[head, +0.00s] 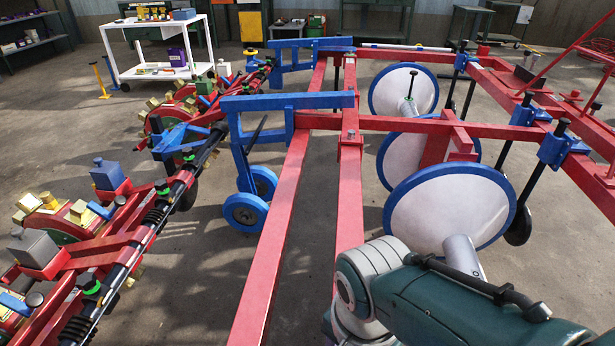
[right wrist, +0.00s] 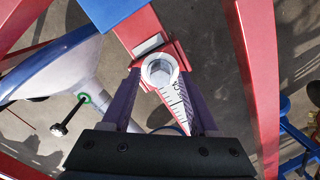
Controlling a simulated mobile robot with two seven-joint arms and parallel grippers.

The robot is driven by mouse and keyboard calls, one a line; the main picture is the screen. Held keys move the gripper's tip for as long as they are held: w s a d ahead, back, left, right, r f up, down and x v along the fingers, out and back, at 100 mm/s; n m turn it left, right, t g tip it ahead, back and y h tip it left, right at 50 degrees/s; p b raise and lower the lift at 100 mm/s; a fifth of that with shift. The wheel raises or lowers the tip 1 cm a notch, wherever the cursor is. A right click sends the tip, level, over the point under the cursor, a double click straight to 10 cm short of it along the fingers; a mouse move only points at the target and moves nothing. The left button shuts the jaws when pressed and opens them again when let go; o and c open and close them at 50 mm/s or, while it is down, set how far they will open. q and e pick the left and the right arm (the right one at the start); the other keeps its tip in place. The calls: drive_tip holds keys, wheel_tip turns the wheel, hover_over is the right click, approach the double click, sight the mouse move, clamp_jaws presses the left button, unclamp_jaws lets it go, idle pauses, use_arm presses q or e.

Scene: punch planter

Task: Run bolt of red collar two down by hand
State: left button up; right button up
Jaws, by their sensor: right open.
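In the right wrist view, a pale round bolt head or ring (right wrist: 158,70) sits on a red collar part (right wrist: 143,32). A white strip with black ruler-like marks (right wrist: 176,98) runs down from it. My right gripper (right wrist: 160,88) is open, with one finger on each side of the bolt and strip; I cannot tell whether they touch. In the head view my right arm comes in at the bottom right, and its gripper is hidden. A red collar with a bolt (head: 350,139) shows on a red beam farther back. My left gripper is not in view.
Long red beams (head: 284,220) and blue brackets (head: 290,102) surround the work area. Large white discs with blue rims (head: 450,212) stand to the right. Planter units (head: 95,225) lie at the left. A white cart (head: 160,70) stands at the back. Concrete floor is open between them.

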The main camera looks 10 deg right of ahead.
drive_tip(key=shift+r, duration=0.1)
wheel_tip(320, 180, up, 10)
drive_tip(key=p, duration=0.8)
wheel_tip(320, 180, up, 10)
drive_tip(key=p, duration=0.6)
